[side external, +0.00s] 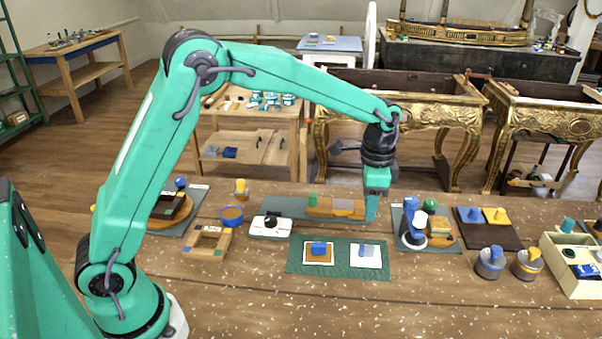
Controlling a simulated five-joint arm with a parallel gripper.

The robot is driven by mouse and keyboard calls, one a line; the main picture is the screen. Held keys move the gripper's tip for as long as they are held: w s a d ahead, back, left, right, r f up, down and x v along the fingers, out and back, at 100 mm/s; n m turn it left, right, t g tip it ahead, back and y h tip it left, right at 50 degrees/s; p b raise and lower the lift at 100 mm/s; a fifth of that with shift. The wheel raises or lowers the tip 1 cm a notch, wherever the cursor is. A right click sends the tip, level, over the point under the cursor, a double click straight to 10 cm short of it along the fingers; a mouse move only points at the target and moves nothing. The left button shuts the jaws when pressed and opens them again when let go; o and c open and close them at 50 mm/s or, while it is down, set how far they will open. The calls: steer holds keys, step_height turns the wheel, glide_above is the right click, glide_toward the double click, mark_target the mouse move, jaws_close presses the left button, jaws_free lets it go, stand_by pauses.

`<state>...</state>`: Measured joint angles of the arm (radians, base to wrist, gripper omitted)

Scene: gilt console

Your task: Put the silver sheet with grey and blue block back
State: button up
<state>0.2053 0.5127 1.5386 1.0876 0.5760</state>
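The silver sheet (372,262), with a grey and blue block (366,249) on it, lies on the right half of a dark green mat (338,270). To its left on the same mat is a brown sheet (319,259) with a light border and a blue block (319,247). My gripper (372,217) points down behind the mat, beside the right end of a wooden holder (322,209) with a green block and a grey part. It is apart from the silver sheet. Its fingers are small and seen edge-on, so its opening is unclear.
Left of the mat are a white scale-like device (270,227) and a wooden frame (208,240). To the right are a blue and white tool (413,233), a dark brown board (485,232) and two round grey pots (490,264). The table front is clear.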

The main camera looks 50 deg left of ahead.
steer(key=s+a+r+n+t, duration=0.2)
steer(key=s+a+r+n, duration=0.15)
steer(key=s+r, duration=0.4)
steer(key=s+a+r+n+t, duration=0.25)
steer(key=s+a+r, duration=0.25)
steer(key=s, duration=0.6)
steer(key=s+a+f+n+t, duration=0.1)
steer(key=s+n, duration=0.2)
steer(key=s, duration=0.5)
steer(key=shift+s+a+f, duration=0.3)
steer(key=shift+s+a, duration=0.1)
